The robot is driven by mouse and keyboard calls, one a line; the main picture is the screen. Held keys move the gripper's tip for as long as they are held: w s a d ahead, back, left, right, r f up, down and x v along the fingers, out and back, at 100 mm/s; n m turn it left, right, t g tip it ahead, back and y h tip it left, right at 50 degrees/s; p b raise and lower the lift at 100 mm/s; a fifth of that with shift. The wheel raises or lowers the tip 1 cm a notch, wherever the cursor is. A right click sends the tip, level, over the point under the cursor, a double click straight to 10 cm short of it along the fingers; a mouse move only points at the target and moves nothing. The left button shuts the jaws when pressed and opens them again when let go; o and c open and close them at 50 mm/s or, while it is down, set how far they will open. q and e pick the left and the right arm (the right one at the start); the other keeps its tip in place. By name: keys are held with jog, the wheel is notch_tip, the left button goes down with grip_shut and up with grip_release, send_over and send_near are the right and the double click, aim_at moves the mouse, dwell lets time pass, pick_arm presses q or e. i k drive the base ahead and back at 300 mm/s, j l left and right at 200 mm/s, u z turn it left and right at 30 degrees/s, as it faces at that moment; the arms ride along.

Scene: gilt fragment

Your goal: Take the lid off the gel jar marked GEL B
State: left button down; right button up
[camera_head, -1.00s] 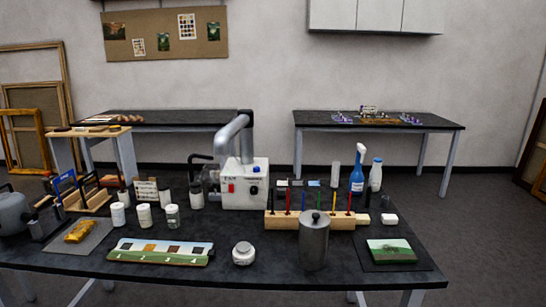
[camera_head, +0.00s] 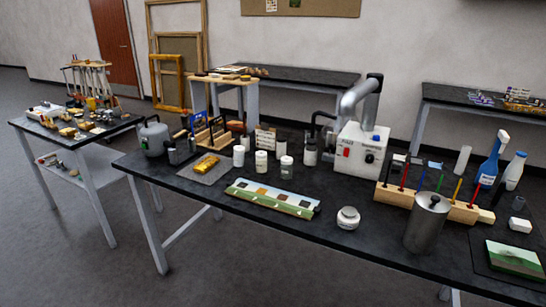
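Three small jars stand in a row on the dark worktable: a left white jar (camera_head: 239,157), a middle white jar (camera_head: 261,162) and a right jar (camera_head: 285,168) with a darker, greyer body. Each seems to have a pale lid on top. Their labels are too small to read, so I cannot tell which is marked GEL B. A separate squat white jar (camera_head: 348,218) stands nearer the table's front edge, its marking also unreadable. Neither of my grippers is in view.
The dark worktable (camera_head: 270,222) holds a painted panel (camera_head: 272,197), a grey kettle-like pot (camera_head: 154,139), a metal canister (camera_head: 427,223), a wooden tool block (camera_head: 400,196) and a white machine (camera_head: 361,151). A cluttered side table (camera_head: 78,139) stands left. Open floor lies in front.

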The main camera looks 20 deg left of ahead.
aim_at(261, 165)
jog(key=i+j, duration=0.25)
jog(key=j, duration=0.15)
jog(key=i+j, duration=0.2)
jog(key=j, duration=0.2)
jog(key=i+j, duration=0.25)
jog(key=j, duration=0.15)
